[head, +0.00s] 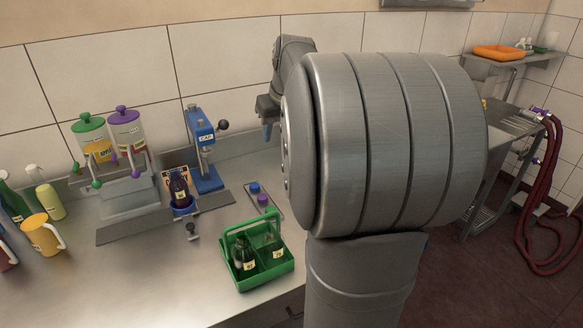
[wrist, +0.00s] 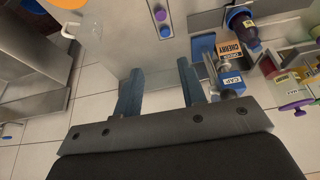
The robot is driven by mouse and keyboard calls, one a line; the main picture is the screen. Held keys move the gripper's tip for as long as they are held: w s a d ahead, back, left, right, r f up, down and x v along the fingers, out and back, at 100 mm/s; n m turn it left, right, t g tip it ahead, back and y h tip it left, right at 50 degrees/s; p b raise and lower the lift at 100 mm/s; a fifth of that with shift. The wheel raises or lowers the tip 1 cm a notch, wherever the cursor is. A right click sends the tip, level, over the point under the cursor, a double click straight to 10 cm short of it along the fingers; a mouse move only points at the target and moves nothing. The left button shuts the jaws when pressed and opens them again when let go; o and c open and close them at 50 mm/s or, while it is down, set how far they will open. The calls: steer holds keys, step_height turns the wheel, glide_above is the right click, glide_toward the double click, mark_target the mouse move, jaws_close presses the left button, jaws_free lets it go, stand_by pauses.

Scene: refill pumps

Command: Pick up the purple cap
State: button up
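The purple cap (head: 263,199) sits on a narrow tray (head: 274,212) on the steel counter, just in front of a blue cap (head: 254,188). In the wrist view the purple cap (wrist: 160,15) is near the top edge, with the blue cap (wrist: 165,32) beside it. My gripper (wrist: 157,75) has its two blue fingers spread wide with nothing between them. In the head view my gripper (head: 267,132) hangs near the tiled wall, well above and behind the caps. My arm hides part of the counter's right side.
A blue cap press (head: 203,150) stands left of the tray, near a dark bottle (head: 180,189). A green carrier (head: 256,272) with bottles stands in front. Green and purple-lidded dispensers (head: 128,130) and a yellow jug (head: 42,234) are at left. The front-left counter is clear.

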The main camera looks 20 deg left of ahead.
steer(key=n+g+y, duration=0.1)
steer(key=n+g, duration=0.2)
steer(key=n, duration=0.6)
glide_toward(262, 197)
steer(key=x, duration=0.3)
steer(key=shift+w, duration=0.2)
steer(key=shift+x, duration=2.65)
steer(key=shift+s, duration=0.1)
steer(key=c, duration=0.4)
